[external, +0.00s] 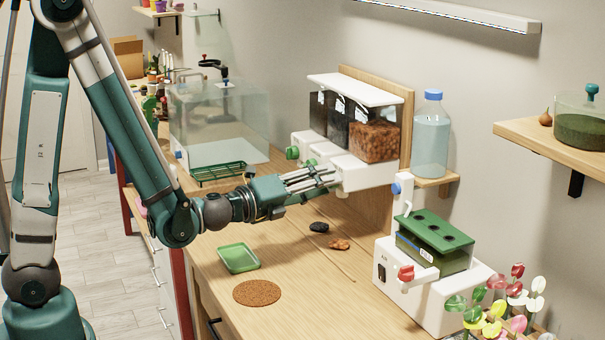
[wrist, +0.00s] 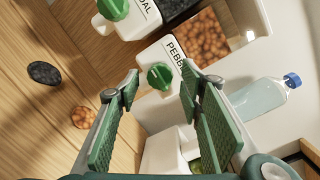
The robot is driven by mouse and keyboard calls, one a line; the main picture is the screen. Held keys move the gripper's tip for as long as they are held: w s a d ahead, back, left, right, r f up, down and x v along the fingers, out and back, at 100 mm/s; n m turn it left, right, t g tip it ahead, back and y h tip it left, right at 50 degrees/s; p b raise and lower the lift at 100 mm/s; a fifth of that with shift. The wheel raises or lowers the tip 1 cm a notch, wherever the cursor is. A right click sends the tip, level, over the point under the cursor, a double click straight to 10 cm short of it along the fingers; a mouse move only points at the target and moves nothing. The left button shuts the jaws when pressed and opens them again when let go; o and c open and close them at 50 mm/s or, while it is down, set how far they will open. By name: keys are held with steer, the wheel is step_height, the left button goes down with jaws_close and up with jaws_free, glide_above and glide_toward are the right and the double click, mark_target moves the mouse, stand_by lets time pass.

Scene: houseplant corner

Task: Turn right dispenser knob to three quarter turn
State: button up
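The dispenser (external: 352,167) is a white unit with clear bins on the wood back panel. Its right bin (external: 375,138) holds brown pebbles. In the wrist view the right knob (wrist: 160,76) is green, on a white front with lettering that starts "PEBB". My gripper (wrist: 159,86) is open and empty. Its green-padded fingers stand to either side of that knob in the picture; I see no contact. In the external view my gripper (external: 328,174) is in front of the dispenser and hides the right knob. Another green knob (wrist: 112,8) shows on the neighbouring front.
A black heap (external: 319,227) and a brown pebble heap (external: 339,244) lie on the bench below. A green tray (external: 238,258) and cork mat (external: 257,292) are nearer. A blue-capped bottle (external: 431,140) and a white machine with a red knob (external: 405,272) stand right.

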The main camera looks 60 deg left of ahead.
steer(key=shift+w, duration=0.15)
steer(key=c, duration=0.9)
steer(key=shift+n, duration=0.5)
steer(key=o, duration=0.9)
